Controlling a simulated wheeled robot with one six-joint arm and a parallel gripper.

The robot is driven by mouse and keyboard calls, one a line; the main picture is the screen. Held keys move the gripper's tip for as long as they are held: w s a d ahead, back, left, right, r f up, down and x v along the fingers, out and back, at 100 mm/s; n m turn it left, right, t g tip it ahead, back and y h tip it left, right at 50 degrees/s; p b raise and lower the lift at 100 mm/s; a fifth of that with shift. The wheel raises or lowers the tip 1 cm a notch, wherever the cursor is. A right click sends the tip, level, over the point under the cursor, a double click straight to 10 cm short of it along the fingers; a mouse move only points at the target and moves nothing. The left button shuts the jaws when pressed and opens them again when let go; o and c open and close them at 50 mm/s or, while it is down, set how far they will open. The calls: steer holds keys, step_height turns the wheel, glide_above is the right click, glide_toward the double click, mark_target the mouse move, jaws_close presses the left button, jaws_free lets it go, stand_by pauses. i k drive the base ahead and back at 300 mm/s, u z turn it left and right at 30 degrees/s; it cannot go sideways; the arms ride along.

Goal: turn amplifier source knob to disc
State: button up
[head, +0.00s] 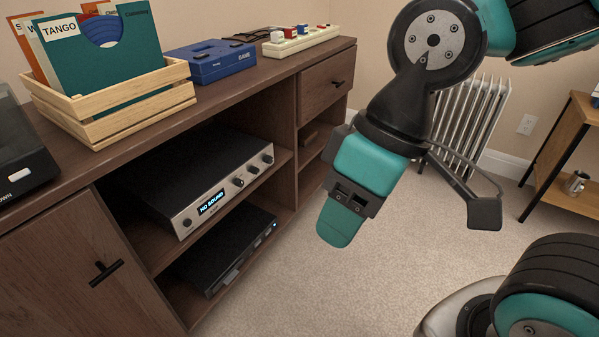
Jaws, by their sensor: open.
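The amplifier (212,185) is a silver-fronted box with a black top on the upper open shelf of the dark wood cabinet. Its lit display (212,202) reads "NO SOUND". Several dark knobs sit on its front: one left of the display (187,222) and others to the right, such as a knob (239,182) and the far right knob (268,159). Which one is the source knob, and its setting, are too small to read. My gripper (338,225) is open and empty. It hangs over the floor, right of the amplifier and apart from it.
A black device (225,255) sits on the shelf below. The cabinet (80,262) has a left door with a black handle (106,272). On top are a record crate (110,112), a blue game console (212,62) and a power strip (302,40). Carpet (290,290) before the cabinet is clear.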

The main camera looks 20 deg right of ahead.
mark_target(240, 182)
steer(key=z, duration=2.25)
steer(key=i, duration=0.5)
steer(key=u, duration=2.3)
